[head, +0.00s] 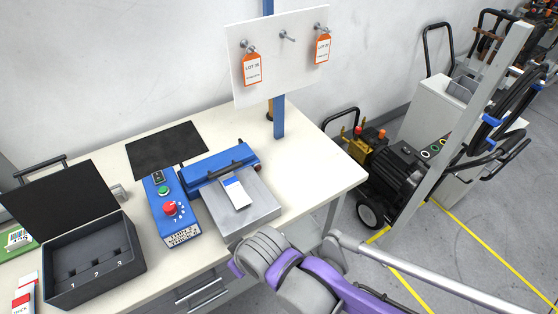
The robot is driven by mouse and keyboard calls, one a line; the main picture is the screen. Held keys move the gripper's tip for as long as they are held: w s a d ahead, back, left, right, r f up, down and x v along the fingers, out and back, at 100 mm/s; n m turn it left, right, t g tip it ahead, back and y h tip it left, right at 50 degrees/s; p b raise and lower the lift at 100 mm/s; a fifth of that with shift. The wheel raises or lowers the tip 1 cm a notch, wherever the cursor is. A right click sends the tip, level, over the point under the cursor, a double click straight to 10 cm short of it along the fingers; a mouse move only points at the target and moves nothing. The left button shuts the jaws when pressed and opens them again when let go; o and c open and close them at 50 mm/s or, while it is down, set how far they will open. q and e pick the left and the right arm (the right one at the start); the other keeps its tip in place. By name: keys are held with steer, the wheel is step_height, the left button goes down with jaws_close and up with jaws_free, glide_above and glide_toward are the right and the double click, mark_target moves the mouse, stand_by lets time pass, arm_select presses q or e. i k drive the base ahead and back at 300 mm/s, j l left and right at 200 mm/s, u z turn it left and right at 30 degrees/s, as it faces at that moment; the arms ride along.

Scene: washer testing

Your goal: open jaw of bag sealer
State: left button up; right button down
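The bag sealer has a long blue jaw bar (205,169) with a black handle (232,167) on it. The bar lies low along the back edge of a grey plate (262,207), and it looks shut, though any gap beneath it is too small to make out. A white packet with a blue stripe (237,193) lies on the plate by the bar. A blue control box (173,212) with a red knob and a green button stands left of it. Purple and grey parts of my arm show at the bottom, just below the plate. I see no fingertips of either gripper.
An open black case (93,262) with numbered slots stands at left. A black mat (165,148) lies behind the sealer. A white board (282,58) with two orange tags hangs on a blue post (279,118). The tabletop right of the sealer is clear.

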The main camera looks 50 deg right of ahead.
mark_target(221, 163)
steer(key=z, duration=1)
